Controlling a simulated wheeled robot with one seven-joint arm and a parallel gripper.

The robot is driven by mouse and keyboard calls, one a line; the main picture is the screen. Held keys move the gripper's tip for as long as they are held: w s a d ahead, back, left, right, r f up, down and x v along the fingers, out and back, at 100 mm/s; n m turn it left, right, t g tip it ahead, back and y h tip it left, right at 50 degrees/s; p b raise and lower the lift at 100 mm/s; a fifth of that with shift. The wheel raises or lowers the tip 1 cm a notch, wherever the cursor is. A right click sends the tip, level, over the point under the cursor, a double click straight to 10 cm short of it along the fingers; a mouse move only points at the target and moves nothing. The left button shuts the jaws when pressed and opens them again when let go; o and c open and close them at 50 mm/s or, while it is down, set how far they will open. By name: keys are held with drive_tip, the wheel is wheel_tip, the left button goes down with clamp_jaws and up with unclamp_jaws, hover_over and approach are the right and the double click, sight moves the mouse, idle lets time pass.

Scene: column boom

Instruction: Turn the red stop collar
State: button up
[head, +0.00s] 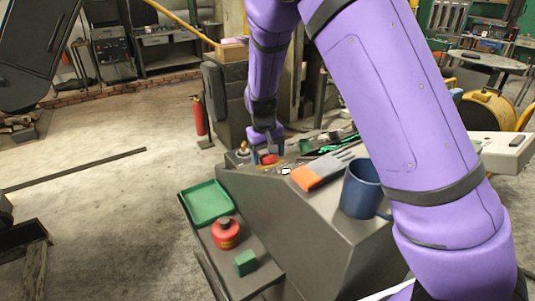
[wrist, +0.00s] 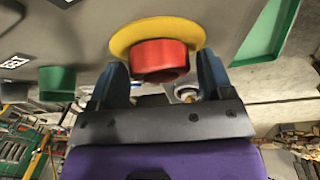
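The red stop collar (wrist: 160,58) is a short red cylinder on a round yellow disc (wrist: 125,40) in the wrist view. In the head view the red collar (head: 268,159) shows small on the sloped grey console top, partly hidden by my gripper. My gripper (wrist: 162,64) has one blue finger on each side of the collar, with narrow gaps visible. Its fingers are apart, and the collar lies between their tips. In the head view my gripper (head: 267,155) points down at the console.
On the console (head: 285,210) lie an orange-tipped brush (head: 318,175) and a blue mug (head: 361,188), right of the collar. A lower shelf holds a green tray (head: 207,204), a red canister (head: 226,233) and a green block (head: 246,262). The floor at left is mostly open.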

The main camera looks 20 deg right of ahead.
drive_tip(key=c, duration=0.7)
drive_tip(key=shift+o, duration=0.2)
drive_tip(key=shift+m, duration=0.3)
drive_tip(key=m+h, duration=0.2)
drive_tip(key=m, duration=0.2)
drive_tip(key=shift+a+h, duration=0.15)
drive_tip(key=shift+h, duration=0.25)
drive_tip(key=m+g+h, duration=0.1)
drive_tip(key=m, duration=0.2)
drive_tip(key=shift+m+h, duration=0.4)
drive_tip(key=shift+f, duration=0.1)
drive_tip(key=o, duration=0.9)
